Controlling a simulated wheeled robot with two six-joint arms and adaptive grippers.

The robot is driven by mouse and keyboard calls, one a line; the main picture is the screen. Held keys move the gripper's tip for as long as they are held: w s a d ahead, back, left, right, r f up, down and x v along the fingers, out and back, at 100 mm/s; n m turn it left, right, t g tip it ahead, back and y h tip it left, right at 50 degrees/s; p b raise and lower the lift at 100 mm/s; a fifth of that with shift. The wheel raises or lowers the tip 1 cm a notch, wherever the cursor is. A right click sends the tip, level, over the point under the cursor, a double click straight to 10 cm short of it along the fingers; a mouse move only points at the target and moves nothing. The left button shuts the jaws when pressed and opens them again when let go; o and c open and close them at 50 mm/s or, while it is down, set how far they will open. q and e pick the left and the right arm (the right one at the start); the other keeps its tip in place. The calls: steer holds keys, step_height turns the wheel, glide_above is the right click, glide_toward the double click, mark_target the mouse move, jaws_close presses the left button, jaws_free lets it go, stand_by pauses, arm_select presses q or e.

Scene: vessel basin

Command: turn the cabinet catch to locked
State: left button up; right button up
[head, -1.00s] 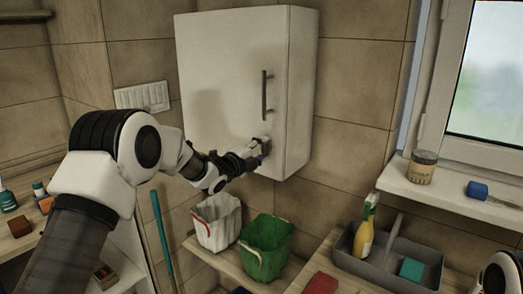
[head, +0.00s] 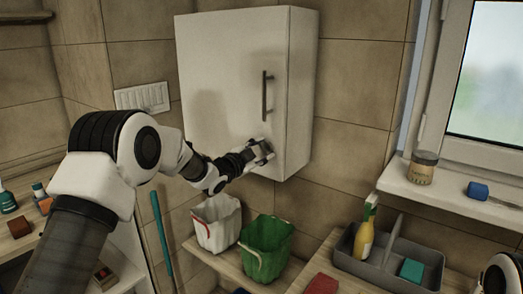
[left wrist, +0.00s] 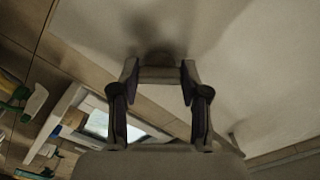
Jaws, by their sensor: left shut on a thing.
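The white wall cabinet (head: 225,75) has its door closed, with a vertical bar handle (head: 267,95) on the right side. My left gripper (head: 262,152) is at the lower right of the door, below the handle. In the left wrist view, the two fingers of my left gripper (left wrist: 159,80) are shut on the catch (left wrist: 160,75), a short bar spanning between them close to the door. In the head view the gripper mostly hides the catch, so its lock position cannot be read. My right gripper is out of view.
Below the cabinet, a white bucket (head: 217,226) and a green bucket (head: 265,248) stand on a wooden shelf. A grey caddy (head: 385,262) with a yellow bottle (head: 363,238) is at the lower right. A jar (head: 422,168) stands on the windowsill. Space before the door is clear.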

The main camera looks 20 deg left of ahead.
arm_select(q)
steer(key=n+p, duration=0.1)
steer(key=n, duration=0.3)
steer(key=shift+n, duration=0.3)
steer(key=n+p, duration=0.1)
steer(key=n, duration=0.3)
steer(key=shift+n, duration=0.4)
steer(key=o, duration=1.1)
steer(key=shift+o, duration=0.2)
steer(key=v, duration=1.2)
